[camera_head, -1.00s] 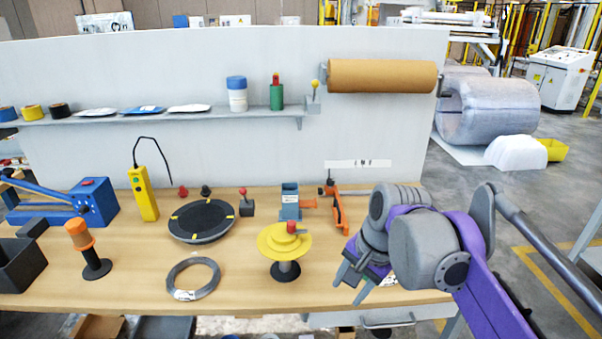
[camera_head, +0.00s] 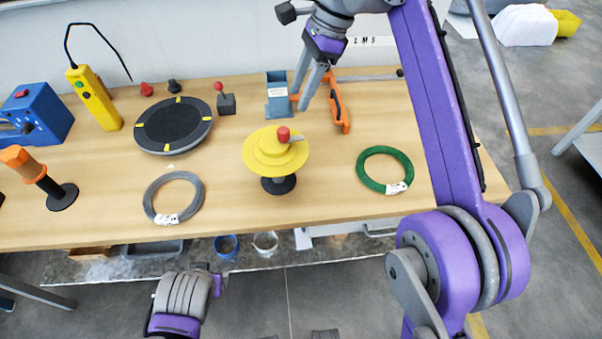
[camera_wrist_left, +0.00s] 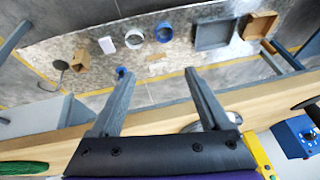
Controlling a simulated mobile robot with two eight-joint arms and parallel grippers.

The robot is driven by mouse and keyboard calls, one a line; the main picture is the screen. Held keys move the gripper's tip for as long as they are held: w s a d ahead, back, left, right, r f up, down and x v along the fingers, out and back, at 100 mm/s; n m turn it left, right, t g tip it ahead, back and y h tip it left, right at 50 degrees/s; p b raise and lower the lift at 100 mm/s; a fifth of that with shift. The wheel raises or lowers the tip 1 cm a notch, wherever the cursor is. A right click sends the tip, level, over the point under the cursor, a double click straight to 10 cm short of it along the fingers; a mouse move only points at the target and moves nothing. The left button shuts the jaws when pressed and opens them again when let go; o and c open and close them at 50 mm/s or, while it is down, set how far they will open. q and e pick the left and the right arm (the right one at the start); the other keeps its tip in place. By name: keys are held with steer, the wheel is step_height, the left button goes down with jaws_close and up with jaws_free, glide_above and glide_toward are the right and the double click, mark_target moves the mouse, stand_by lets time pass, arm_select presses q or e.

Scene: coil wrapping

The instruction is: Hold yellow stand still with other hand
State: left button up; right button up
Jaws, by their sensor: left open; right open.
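The yellow stand (camera_head: 262,158) is a stepped yellow disc with a red knob on top and a dark round base. It stands upright on the wooden table. My right gripper (camera_head: 301,99) is open and empty above the table, behind and slightly right of the stand, fingers pointing down, not touching it. My left arm comes in at the bottom of the head view, in front of the table; its fingers do not show clearly there. In the left wrist view my left gripper (camera_wrist_left: 157,73) is open and empty near the table's front edge. The stand is not visible there.
A green coil (camera_head: 364,178) lies right of the stand and a grey coil (camera_head: 151,196) left. A black turntable (camera_head: 172,125), an orange-handled tool (camera_head: 338,105) and a blue block (camera_head: 279,96) sit behind. A lower shelf (camera_wrist_left: 150,62) holds tape rolls.

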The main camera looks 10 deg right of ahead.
arm_select(q)
steer(key=w+d+r+m+t+y, duration=0.1)
steer(key=w+d+m+t, duration=0.1)
steer(key=m, duration=0.1)
steer(key=w+d+r+m+t+y, duration=0.1)
steer(key=w+d+r+m+t, duration=0.1)
steer(key=w+d, duration=0.1)
steer(key=w+d+r+m+t+y, duration=0.1)
steer(key=w+d+r+m+y, duration=0.1)
steer(key=w+d+m, duration=0.1)
steer(key=shift+w+m+t, duration=0.2)
steer(key=shift+m+t, duration=0.1)
steer(key=shift+t, duration=0.1)
steer(key=m+t+y, duration=0.2)
steer(key=m+t, duration=0.4)
steer(key=m, duration=1.2)
glide_toward(276, 156)
step_height(276, 156, down, 4)
steer(key=w, duration=0.2)
steer(key=m, duration=0.1)
steer(key=w+m, duration=0.1)
steer(key=m, duration=0.1)
steer(key=shift+d+f+g+y, duration=0.1)
steer(key=shift+d+g+y, duration=0.2)
steer(key=shift+y, duration=0.1)
steer(key=x, duration=1.1)
